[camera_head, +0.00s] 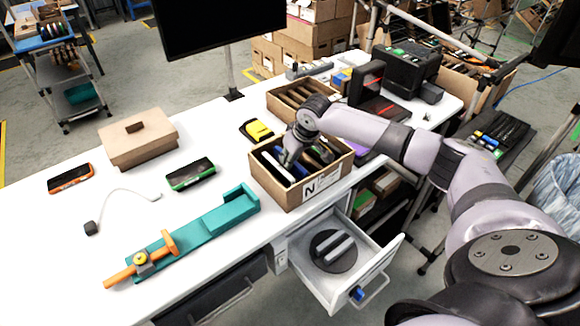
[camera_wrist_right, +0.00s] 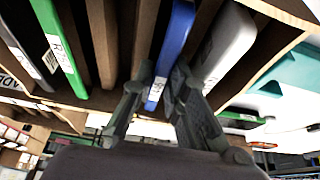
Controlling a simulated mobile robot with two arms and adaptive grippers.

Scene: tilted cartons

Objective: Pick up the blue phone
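The blue phone (camera_wrist_right: 176,38) stands on edge in a slot of the near tilted carton (camera_head: 322,187). In the head view only a small blue strip of it (camera_head: 278,168) shows over the carton wall. My right gripper (camera_wrist_right: 163,72) reaches down into this carton, its fingers closed on both sides of the phone's near end, where a white label shows. In the head view the right gripper (camera_head: 288,158) hides part of the slots. A white-grey phone (camera_wrist_right: 228,45) stands close to the right finger in the wrist view. My left gripper is not in view.
Brown dividers (camera_wrist_right: 103,40) and a green phone (camera_wrist_right: 60,45) share the carton. A second carton (camera_head: 284,106) stands behind. On the white table lie a green-edged phone (camera_head: 191,174), an orange phone (camera_head: 71,178), a cardboard box (camera_head: 137,143) and a teal fixture (camera_head: 205,228). A drawer (camera_head: 325,285) is open below.

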